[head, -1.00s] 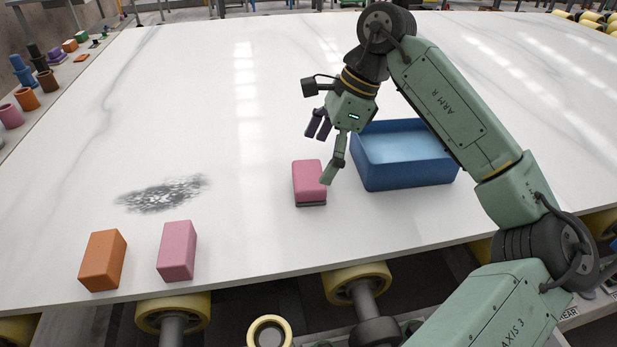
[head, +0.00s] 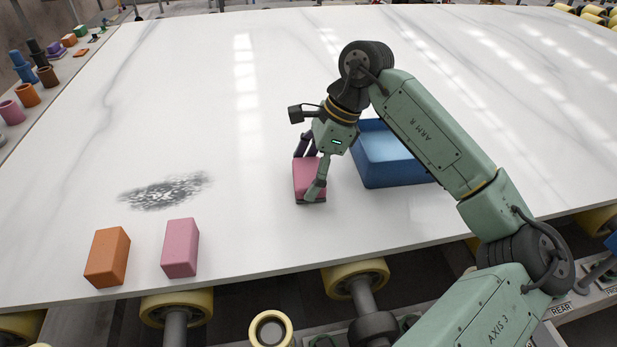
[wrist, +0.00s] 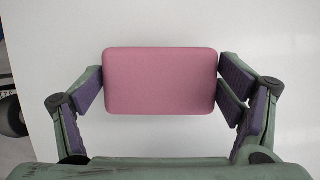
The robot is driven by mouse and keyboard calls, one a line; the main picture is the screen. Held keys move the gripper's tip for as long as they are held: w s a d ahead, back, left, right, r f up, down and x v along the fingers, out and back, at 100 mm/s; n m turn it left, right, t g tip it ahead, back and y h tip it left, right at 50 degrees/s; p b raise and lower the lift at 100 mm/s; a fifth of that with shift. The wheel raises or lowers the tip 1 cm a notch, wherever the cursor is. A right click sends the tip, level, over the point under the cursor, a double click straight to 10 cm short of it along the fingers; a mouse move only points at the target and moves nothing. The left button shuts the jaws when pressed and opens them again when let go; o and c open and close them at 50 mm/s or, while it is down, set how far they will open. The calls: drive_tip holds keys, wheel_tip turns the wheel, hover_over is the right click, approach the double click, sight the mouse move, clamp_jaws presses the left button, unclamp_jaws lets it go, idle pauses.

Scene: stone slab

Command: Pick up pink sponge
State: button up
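A pink sponge (head: 304,178) with a dark underside lies on the white slab, left of the blue bin. My gripper (head: 309,178) is down over it, with its fingers on opposite sides. In the wrist view the sponge's pink top (wrist: 160,80) lies between the spread fingers of my gripper (wrist: 161,82). The fingertips are close to its short edges; I cannot tell whether they touch. The sponge rests on the slab. A finger hides part of it in the head view.
The blue bin (head: 398,174) stands close to the right, partly behind my arm. An orange block (head: 107,257) and another pink block (head: 180,248) stand near the slab's front edge. A grey speckled patch (head: 165,190) marks the slab. The slab's far left is clear.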

sight(302, 172)
drive_tip(key=c, duration=0.4)
drive_tip(key=shift+r, duration=0.1)
drive_tip(key=shift+r+b, duration=0.3)
drive_tip(key=shift+r, duration=0.25)
wheel_tip(302, 172, up, 2)
drive_tip(key=shift+r+b, duration=0.1)
drive_tip(key=shift+b, duration=0.25)
drive_tip(key=s+b, duration=0.1)
drive_tip(key=s, duration=0.4)
drive_tip(key=s+r+b, duration=0.1)
drive_tip(key=s, duration=0.4)
drive_tip(key=s+d+b, duration=0.1)
drive_tip(key=s+b, duration=0.1)
drive_tip(key=s, duration=0.4)
drive_tip(key=shift+r, duration=0.3)
drive_tip(key=o, duration=0.4)
drive_tip(key=c, duration=0.5)
drive_tip(key=shift+d, duration=0.15)
